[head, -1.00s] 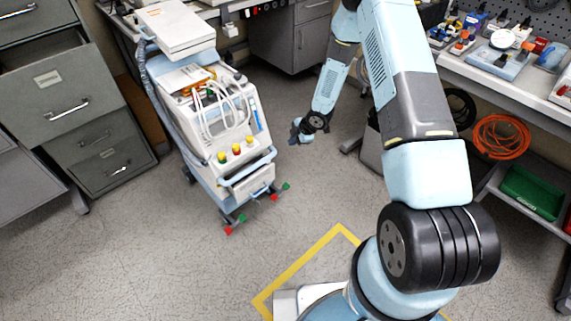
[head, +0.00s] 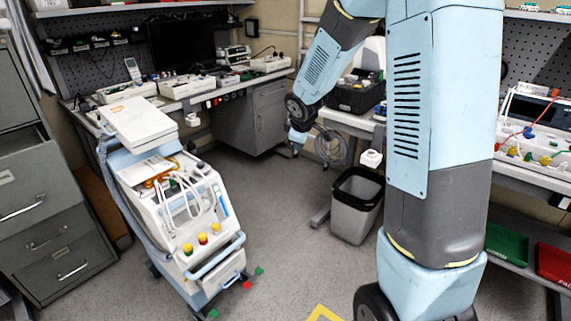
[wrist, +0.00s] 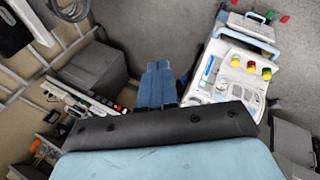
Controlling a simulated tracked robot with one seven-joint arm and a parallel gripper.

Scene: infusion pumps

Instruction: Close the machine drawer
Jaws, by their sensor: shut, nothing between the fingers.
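The white and light-blue wheeled machine (head: 190,215) stands on the floor left of centre, with coloured knobs and white tubes on its panel. Its drawer (head: 219,272) is low at the front, below a blue handle bar; its front seems to stick out, but how far is hard to tell. The machine is upside down in the wrist view, with the drawer (wrist: 251,29) at upper right. My gripper (head: 297,147) hangs in the air to the right of the machine, apart from it. In the wrist view my gripper's blue fingers (wrist: 157,72) are together and empty.
Grey filing cabinets (head: 52,228) stand close left of the machine. A workbench (head: 190,98) and grey cabinet (head: 252,118) are behind. A grey bin (head: 355,208) stands to the right. The floor (head: 300,235) between machine and bin is clear.

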